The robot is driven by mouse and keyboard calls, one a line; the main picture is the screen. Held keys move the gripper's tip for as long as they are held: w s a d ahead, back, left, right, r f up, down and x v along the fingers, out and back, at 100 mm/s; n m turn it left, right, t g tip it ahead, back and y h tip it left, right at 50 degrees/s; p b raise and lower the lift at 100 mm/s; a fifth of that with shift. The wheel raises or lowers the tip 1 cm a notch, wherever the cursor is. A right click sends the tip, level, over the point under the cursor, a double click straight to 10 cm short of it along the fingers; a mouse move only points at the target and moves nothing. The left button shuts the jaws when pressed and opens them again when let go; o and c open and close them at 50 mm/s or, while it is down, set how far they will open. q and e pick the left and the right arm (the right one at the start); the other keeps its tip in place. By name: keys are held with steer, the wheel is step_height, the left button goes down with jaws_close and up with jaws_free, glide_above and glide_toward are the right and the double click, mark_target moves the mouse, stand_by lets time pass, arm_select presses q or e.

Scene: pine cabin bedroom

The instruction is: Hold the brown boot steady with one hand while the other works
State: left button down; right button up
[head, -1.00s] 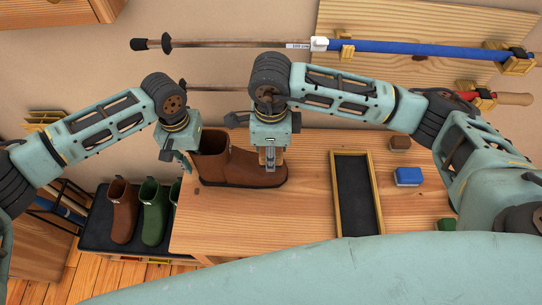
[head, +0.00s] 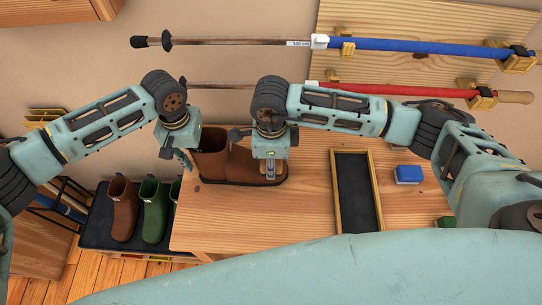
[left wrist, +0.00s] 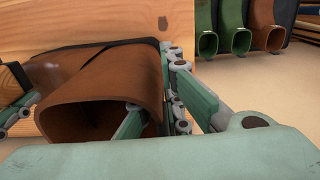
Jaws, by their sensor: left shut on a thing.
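The brown boot (head: 262,163) stands on the wooden bench top (head: 285,215), its toe to the right. My left gripper (head: 190,161) is at the boot's shaft on the left. In the left wrist view it is shut on the shaft wall of the boot (left wrist: 95,90), one finger inside the opening and one outside. My right gripper (head: 270,173) points down over the front part of the boot and hides some of it. Whether its fingers are open or shut, or touch the boot, is not clear.
A dark tray with a wooden rim (head: 337,195) lies right of the boot, with a blue block (head: 408,174) beyond it. More boots, brown (head: 124,212) and green (head: 154,212), stand on a dark rack at left. Blue (head: 400,50) and red poles (head: 430,91) hang behind.

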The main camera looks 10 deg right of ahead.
arm_select(q)
steer(key=shift+s+a+f, duration=0.1)
arm_select(e)
steer(key=shift+f, duration=0.5)
steer(key=shift+w+f, duration=0.4)
steer(key=shift+f, duration=0.2)
jaws_close()
steer(key=shift+w+d, duration=0.3)
steer(key=shift+w, duration=0.65)
steer(key=shift+w+d, duration=0.3)
steer(key=shift+w, duration=0.7)
steer(key=shift+w+d, duration=0.3)
steer(key=shift+w, duration=0.65)
steer(key=shift+s+a, duration=0.3)
steer(key=shift+s, duration=0.85)
steer(key=shift+s+a, duration=0.35)
steer(key=shift+s, duration=0.75)
steer(key=shift+s+a, duration=0.3)
steer(key=shift+s, duration=0.85)
steer(key=shift+w+r, duration=0.1)
steer(key=shift+r, duration=3.9)
arm_select(q)
steer(key=c, duration=1.8)
jaws_free()
steer(key=shift+c, duration=0.2)
